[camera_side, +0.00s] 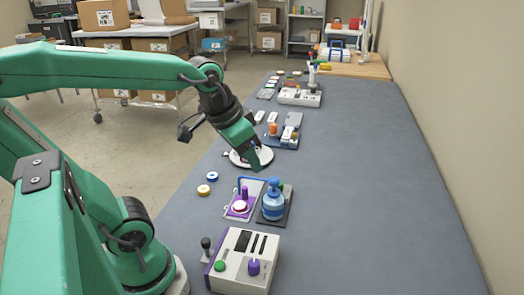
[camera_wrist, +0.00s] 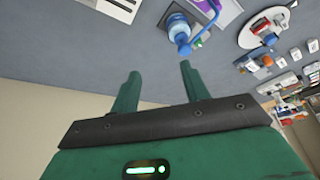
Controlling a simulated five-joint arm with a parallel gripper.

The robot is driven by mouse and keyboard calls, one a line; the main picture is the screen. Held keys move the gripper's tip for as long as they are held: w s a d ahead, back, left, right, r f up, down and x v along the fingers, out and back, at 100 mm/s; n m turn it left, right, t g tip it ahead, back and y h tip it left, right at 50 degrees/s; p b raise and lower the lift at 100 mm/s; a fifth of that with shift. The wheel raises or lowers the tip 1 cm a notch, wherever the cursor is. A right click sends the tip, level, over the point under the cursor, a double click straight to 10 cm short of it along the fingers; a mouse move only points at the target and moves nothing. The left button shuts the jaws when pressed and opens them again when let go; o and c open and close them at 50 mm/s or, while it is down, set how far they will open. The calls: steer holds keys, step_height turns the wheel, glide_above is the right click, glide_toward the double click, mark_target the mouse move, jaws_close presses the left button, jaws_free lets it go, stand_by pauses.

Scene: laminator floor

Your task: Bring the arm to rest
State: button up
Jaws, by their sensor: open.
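My green gripper (camera_side: 257,163) hangs over the grey table at the end of my raised arm, pointing down and right in the side view. In the wrist view, its two fingers (camera_wrist: 160,72) stand apart with only table and wall between them. They hold nothing. A white round plate (camera_side: 238,159) is behind the gripper in the side view and partly hidden by it. A blue bottle-like item (camera_side: 273,203) stands on a dark base below and right of the gripper; it also shows in the wrist view (camera_wrist: 178,27).
A purple-edged tray (camera_side: 232,213) and a white control box (camera_side: 243,262) with a purple knob are nearer the camera. Two small rings, one blue (camera_side: 212,177) and one yellow (camera_side: 203,190), lie left. The table's right side (camera_side: 370,190) is clear up to the wall.

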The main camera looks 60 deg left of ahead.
steer(key=shift+t, duration=0.5)
steer(key=shift+s+d+f, duration=0.1)
steer(key=shift+s+d, duration=0.15)
steer(key=shift+s, duration=0.45)
steer(key=shift+s+d+f, duration=0.1)
steer(key=shift+s+d, duration=0.1)
steer(key=shift+s, duration=0.45)
steer(key=shift+s+d, duration=0.25)
steer(key=shift+s, duration=0.45)
